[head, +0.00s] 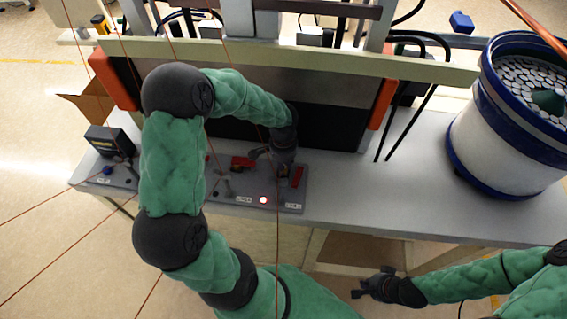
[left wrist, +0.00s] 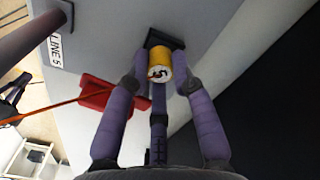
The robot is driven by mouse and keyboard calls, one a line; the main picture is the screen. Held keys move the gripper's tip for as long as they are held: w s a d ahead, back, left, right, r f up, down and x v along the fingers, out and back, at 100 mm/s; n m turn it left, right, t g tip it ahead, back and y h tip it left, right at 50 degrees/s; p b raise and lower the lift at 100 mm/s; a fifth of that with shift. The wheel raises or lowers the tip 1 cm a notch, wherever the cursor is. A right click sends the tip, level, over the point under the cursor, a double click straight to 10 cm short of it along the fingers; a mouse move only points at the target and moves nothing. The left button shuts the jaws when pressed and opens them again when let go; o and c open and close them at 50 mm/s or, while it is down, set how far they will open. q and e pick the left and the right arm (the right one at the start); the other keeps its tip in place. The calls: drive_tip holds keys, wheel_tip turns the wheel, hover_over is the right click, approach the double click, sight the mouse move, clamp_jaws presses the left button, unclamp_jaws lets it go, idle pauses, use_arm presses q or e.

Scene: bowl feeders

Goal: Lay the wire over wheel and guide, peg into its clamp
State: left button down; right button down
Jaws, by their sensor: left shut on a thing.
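My left gripper (head: 262,153) reaches over the grey board (head: 285,200) on the bench. In the left wrist view its purple fingers (left wrist: 163,80) are shut on a yellow cylindrical peg (left wrist: 158,58) with a dark mark on its end. The peg is at a black block (left wrist: 165,40); I cannot tell whether it is seated in it. An orange-red wire (left wrist: 60,107) runs from the left edge across a red block (left wrist: 98,92) to the fingers. The wheel and guide are not clearly identifiable. My right gripper (head: 370,286) is away from the board, low in front of the bench, and looks open and empty.
A large white and blue bowl feeder (head: 495,140) stands at the bench's right. A dark box (head: 108,141) stands at the board's left end. A black panel with orange ends (head: 384,104) rises behind the board. The bench top (head: 375,190) right of the board is clear.

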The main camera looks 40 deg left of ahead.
use_arm(q)
drive_tip(key=shift+f, duration=0.35)
drive_tip(key=shift+f+b, duration=0.15)
drive_tip(key=shift+b, duration=0.15)
idle(0.3)
drive_tip(key=c, duration=1)
unclamp_jaws()
wheel_tip(320, 180, up, 12)
drive_tip(key=shift+r, duration=0.1)
